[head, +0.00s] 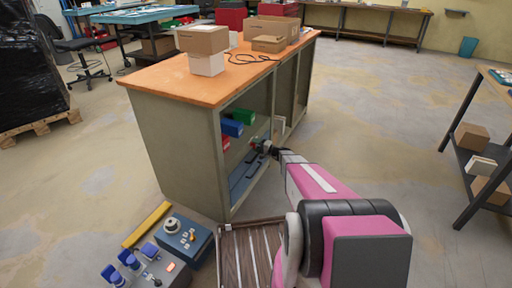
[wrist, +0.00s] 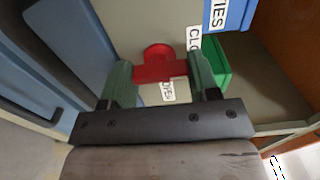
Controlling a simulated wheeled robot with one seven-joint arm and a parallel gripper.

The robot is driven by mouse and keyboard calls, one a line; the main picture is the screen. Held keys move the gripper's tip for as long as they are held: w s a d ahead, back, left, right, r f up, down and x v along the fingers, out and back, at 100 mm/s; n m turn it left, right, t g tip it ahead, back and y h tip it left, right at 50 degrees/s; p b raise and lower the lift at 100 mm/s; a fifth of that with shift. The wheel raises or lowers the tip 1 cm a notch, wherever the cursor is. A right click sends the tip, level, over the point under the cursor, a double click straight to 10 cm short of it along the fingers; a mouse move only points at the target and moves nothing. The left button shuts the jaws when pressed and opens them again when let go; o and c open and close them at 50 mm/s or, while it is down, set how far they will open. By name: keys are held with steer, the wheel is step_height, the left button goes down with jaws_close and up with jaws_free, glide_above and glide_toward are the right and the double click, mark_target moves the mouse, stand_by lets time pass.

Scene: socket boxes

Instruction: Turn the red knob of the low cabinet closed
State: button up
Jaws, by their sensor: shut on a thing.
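The red knob (wrist: 158,66) sits in the middle of the wrist view, a round hub with a bar across it. My gripper (wrist: 160,80) has its two green fingers on either end of the bar and is shut on it. Labels lie beside the knob, one partly reading "CLO" and one that seems to read "OPEN", both partly covered. In the head view my gripper (head: 262,147) reaches into the open side of the low cabinet (head: 175,140); the knob is too small to make out there.
A green bin (wrist: 215,62) and a blue labelled bin (wrist: 228,14) are close to the knob. Cardboard boxes (head: 203,40) and a black cable stand on the cabinet's orange top. A shelf table (head: 480,150) is at the right.

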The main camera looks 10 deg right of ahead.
stand_by(0.4)
steer(key=o, duration=0.9)
steer(key=shift+s+d, duration=0.1)
steer(key=v, duration=1)
steer(key=shift+s+d, duration=0.2)
steer(key=shift+d, duration=0.05)
